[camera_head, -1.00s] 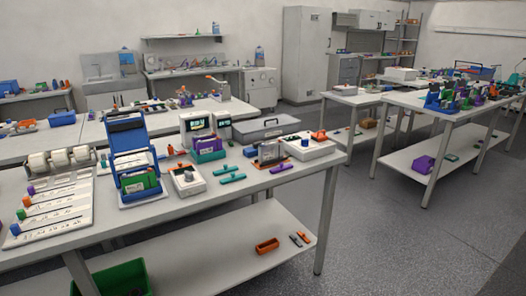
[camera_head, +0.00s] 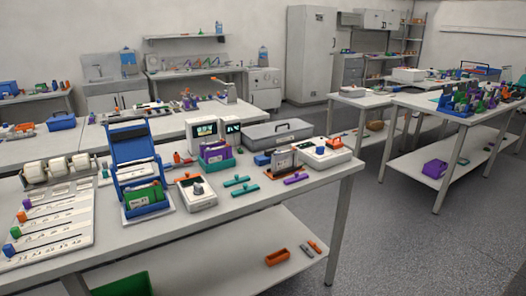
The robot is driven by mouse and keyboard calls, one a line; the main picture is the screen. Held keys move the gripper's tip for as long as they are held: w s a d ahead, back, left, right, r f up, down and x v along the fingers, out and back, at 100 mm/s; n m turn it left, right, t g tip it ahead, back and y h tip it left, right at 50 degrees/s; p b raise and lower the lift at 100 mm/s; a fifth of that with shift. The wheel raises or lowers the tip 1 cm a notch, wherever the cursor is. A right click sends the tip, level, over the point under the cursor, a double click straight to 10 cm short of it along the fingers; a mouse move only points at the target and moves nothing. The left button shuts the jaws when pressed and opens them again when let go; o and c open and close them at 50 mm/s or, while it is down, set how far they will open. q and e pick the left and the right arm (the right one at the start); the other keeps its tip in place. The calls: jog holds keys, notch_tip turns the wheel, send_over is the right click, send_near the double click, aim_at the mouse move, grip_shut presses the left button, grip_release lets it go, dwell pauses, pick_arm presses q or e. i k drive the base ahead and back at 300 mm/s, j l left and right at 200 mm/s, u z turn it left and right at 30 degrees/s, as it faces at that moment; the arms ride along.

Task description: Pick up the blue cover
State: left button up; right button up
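A blue upright cover (camera_head: 133,143) with a dark inner panel stands raised at the back of a blue-framed device on the near table. It looks like a lid tilted open. A green block with a white label (camera_head: 145,196) sits in the blue base (camera_head: 150,210) below it. I cannot tell from this view whether the cover is hinged to the base or only rests there. Neither of my grippers shows in the head view.
The near table (camera_head: 255,206) carries a white rack with rollers (camera_head: 55,169) at left, and a white box with a grey knob (camera_head: 197,191), teal bars (camera_head: 245,189) and a grey case (camera_head: 278,133) at right. Open floor (camera_head: 390,240) lies to the right.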

aim_at(265, 159)
jog(key=i+j+z, duration=0.2)
jog(key=z, duration=0.25)
jog(key=i+j+z, duration=0.2)
jog(key=z, duration=0.2)
jog(key=j, duration=0.1)
